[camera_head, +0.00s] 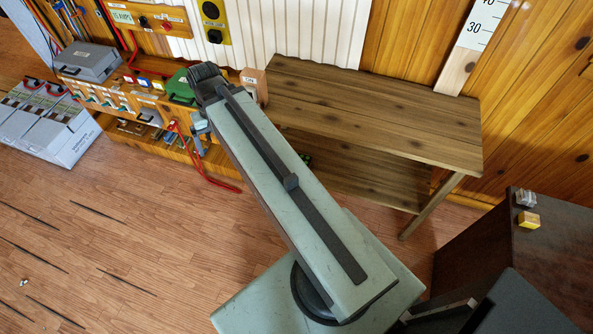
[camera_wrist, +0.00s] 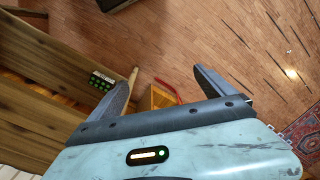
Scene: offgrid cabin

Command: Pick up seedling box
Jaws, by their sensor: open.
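A small dark box with rows of green dots, which looks like the seedling box (camera_wrist: 101,80), sits on the lower wooden shelf in the wrist view. In the head view only a dark green sliver of it (camera_head: 306,158) shows beside my arm; the arm hides the rest. My gripper (camera_wrist: 165,72) is open and empty, its two dark fingers wide apart. In the head view the fingers are mostly hidden behind the end of my arm.
A wooden table (camera_head: 375,115) stands above the lower shelf (camera_head: 365,182). A cluttered electrical bench (camera_head: 120,98) with a hanging red cable (camera_head: 205,172) is to the left. A dark cabinet (camera_head: 550,255) stands at the right. The floor (camera_head: 120,220) at the left front is largely clear.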

